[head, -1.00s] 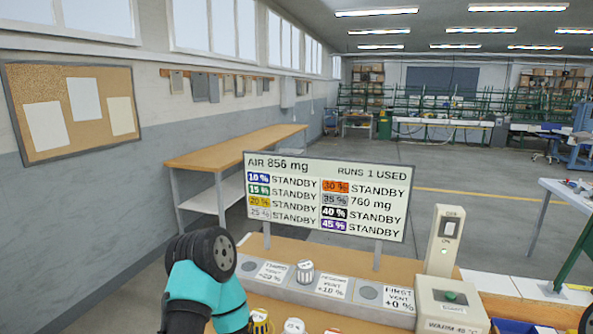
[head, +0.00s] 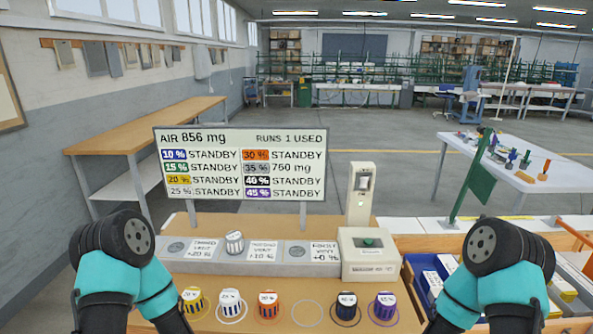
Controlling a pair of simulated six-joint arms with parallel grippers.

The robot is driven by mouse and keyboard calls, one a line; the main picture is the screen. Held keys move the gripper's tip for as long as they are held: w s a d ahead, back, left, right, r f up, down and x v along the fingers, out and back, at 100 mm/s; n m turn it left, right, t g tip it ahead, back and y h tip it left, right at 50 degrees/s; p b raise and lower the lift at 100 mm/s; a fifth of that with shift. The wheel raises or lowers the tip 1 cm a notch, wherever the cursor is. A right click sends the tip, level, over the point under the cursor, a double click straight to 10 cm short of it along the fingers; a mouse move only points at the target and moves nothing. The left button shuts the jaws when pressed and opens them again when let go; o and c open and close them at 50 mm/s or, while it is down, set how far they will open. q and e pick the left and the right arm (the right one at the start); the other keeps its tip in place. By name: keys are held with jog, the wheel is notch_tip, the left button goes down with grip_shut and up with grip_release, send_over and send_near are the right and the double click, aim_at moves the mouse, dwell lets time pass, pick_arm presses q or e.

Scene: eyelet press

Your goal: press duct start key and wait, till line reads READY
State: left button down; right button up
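The display board (head: 240,163) reads AIR 856 mg and RUNS 1 USED. Its 35 % line reads 760 mg; all other lines read STANDBY. A white-topped knob-like cap (head: 235,242) stands on the grey vent strip (head: 290,267), between the +20 % and +10 % labels. Both my arms show only as teal links and black joints at lower left and lower right, apart from the key; neither gripper shows.
Several caps stand in coloured rings on the bench front, including a yellow one (head: 193,300) and a purple one (head: 384,306); one ring (head: 307,313) is empty. A tall pale switch post (head: 360,195) stands behind the box. Blue bins (head: 424,283) lie at right.

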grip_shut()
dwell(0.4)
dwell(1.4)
